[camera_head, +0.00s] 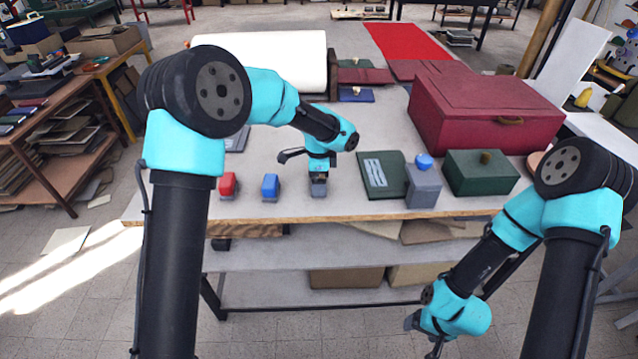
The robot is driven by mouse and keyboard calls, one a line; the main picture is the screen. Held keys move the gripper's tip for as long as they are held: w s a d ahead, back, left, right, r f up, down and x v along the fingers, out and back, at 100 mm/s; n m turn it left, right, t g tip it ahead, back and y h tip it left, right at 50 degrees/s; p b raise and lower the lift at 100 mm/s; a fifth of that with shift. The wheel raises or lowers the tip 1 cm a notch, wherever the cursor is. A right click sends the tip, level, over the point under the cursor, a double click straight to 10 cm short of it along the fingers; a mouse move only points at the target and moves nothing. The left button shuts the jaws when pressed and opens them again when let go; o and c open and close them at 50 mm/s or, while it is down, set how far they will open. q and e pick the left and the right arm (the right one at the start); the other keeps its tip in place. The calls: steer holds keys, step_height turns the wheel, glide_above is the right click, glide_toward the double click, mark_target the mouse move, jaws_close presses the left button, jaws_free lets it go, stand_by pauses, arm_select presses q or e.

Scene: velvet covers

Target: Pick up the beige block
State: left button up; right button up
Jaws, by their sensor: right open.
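I cannot make out a clear beige block. My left gripper (318,182) points down at the table near its front edge, over a small greyish block (318,190); whether it touches or grips this block is too small to tell. A blue block (270,187) and a red block (228,185) stand to the left of it. My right gripper (422,335) is open and hangs low, in front of and below the table edge, away from the blocks.
The table (290,212) also holds a dark green book (376,180), a grey block (424,190) with a blue knob, a green box (476,176) and a large maroon chest (480,120). A white roll (270,62) lies behind. The front left of the table is clear.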

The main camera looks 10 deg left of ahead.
arm_select(q)
steer(key=c, duration=1)
steer(key=shift+r, duration=0.15)
steer(key=shift+r, duration=1.4)
steer(key=shift+s+r, duration=0.15)
steer(key=shift+r, duration=0.15)
steer(key=s+d+r, duration=0.1)
steer(key=s+d, duration=0.1)
steer(key=s, duration=1.3)
steer(key=shift+s+d+r, duration=0.15)
steer(key=shift+s+d, duration=0.1)
steer(key=shift+d, duration=0.1)
